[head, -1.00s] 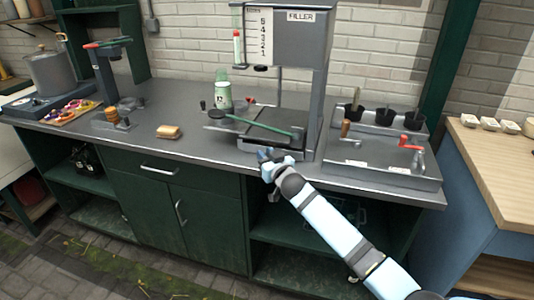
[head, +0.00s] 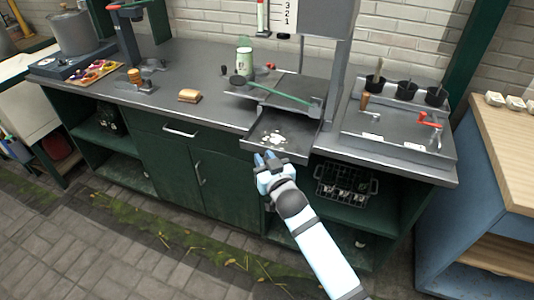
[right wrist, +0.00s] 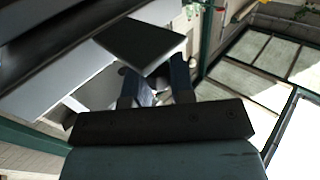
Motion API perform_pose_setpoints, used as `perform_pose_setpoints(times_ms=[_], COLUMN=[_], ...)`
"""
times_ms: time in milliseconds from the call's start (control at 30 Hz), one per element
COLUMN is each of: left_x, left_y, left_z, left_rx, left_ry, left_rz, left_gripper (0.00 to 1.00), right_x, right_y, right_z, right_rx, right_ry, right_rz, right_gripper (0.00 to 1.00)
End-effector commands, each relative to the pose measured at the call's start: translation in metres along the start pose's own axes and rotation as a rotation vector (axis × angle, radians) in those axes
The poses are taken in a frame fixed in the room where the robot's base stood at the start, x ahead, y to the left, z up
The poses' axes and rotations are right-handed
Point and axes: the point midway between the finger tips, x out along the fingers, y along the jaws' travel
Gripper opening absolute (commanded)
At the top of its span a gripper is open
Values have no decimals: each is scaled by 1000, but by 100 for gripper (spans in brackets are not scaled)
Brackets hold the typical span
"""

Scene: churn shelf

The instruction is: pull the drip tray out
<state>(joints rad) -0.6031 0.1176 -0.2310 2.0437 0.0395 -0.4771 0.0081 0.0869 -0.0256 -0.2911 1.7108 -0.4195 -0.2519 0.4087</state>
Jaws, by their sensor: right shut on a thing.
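The drip tray (head: 262,148) is a shallow dark tray under the filler. It sticks out past the counter's front edge, and pale white bits lie on its bottom. My right gripper (head: 266,158) is at the tray's front edge and shut on it; the fingers also show in the right wrist view (right wrist: 155,88). The exact grip is hard to make out there. The filler (head: 345,60) stands behind the tray, with a green-handled tool (head: 275,92) lying across the plate above it. My left gripper is not in view.
A green-and-white can (head: 244,64) and a sponge-like block (head: 190,96) stand on the counter left of the filler. A grey station with black cups (head: 405,90) is to the right. A wire crate (head: 345,187) sits on the shelf below. The floor in front is open.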

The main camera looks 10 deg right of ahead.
Motion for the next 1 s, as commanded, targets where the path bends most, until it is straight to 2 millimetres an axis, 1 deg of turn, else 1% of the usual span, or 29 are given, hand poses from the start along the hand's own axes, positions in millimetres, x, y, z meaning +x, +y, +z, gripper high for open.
perform_pose_setpoints(times_ms=[233, 267, 300, 333, 600, 733, 867, 1000], left_x=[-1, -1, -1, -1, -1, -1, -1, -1], left_y=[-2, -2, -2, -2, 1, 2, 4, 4], left_z=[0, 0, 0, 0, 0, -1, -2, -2], left_rx=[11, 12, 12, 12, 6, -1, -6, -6], left_ry=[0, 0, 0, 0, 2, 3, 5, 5], left_rz=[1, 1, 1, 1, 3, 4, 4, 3], left_gripper=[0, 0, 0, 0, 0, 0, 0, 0], right_x=[0, 0, 0, 0, 0, -8, -29, -62], right_y=[0, 0, 0, 0, 0, 0, 0, 0], right_z=[1, 1, 1, 1, 0, 1, 1, 2], right_rx=[-1, -1, -1, -1, -1, -1, 0, 0], right_ry=[0, 0, 0, 0, 0, 0, -1, -2], right_rz=[0, 0, 0, 0, 0, 0, 0, 0], right_gripper=[0, 30, 39, 46, 47, 47, 47, 47])
